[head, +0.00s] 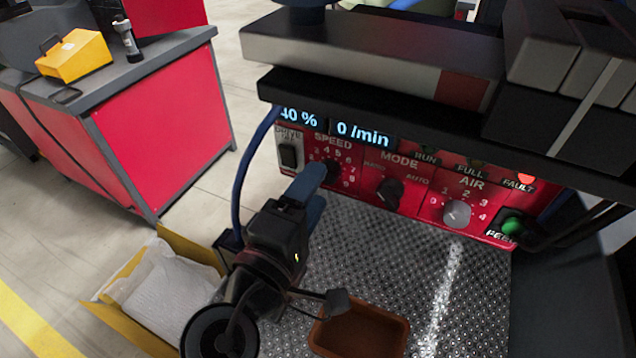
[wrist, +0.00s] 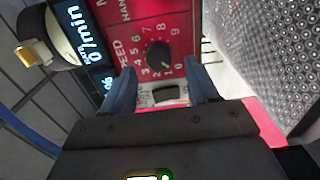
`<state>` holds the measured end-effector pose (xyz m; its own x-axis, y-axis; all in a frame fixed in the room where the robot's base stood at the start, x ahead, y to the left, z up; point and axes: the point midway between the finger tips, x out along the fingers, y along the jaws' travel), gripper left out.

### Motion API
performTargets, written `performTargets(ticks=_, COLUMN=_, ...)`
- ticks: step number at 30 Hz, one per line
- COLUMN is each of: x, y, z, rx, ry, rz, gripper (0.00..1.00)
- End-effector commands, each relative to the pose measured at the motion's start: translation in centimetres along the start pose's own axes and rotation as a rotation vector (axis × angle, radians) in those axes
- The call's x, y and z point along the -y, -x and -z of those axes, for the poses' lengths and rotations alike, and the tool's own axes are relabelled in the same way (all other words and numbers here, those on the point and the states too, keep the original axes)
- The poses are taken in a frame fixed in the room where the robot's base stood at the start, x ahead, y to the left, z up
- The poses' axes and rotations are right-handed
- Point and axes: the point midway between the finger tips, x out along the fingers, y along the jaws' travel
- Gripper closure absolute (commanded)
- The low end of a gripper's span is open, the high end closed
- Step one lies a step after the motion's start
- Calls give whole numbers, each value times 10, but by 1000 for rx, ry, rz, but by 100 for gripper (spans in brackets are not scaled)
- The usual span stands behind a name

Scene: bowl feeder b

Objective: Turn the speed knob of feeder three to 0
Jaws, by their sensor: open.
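The speed knob (wrist: 155,57) is black and round on the red panel (wrist: 182,25), with a number scale around it. In the head view the knob (head: 330,169) shows just beyond my gripper's fingers, partly hidden. The display above it (head: 298,117) reads about 40 %. My gripper (head: 312,182) is open and empty, facing the panel. In the wrist view its blue fingers (wrist: 161,82) stand apart, with the knob ahead of the gap between them. I see no clear contact with the knob. No feeder number is readable.
A rocker switch (head: 289,156) sits left of the knob. The mode knob (head: 389,193), air knob (head: 457,213) and green feed button (head: 513,226) are to the right. The fault lamp (head: 526,178) glows. A dark ledge (head: 400,125) overhangs the panel. A brown tray (head: 372,333) lies below.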

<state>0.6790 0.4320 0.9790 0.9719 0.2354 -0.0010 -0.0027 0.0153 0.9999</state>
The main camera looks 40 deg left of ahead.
Motion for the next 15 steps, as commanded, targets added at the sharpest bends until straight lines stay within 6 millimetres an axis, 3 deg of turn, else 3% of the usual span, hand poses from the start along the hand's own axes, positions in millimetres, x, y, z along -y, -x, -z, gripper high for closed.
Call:
performTargets(ticks=7, x=2, y=39, z=0, rx=0, ry=0, rz=1, gripper=40)
performTargets(ticks=15, x=0, y=53, z=0, rx=1, ry=0, rz=-1, gripper=40)
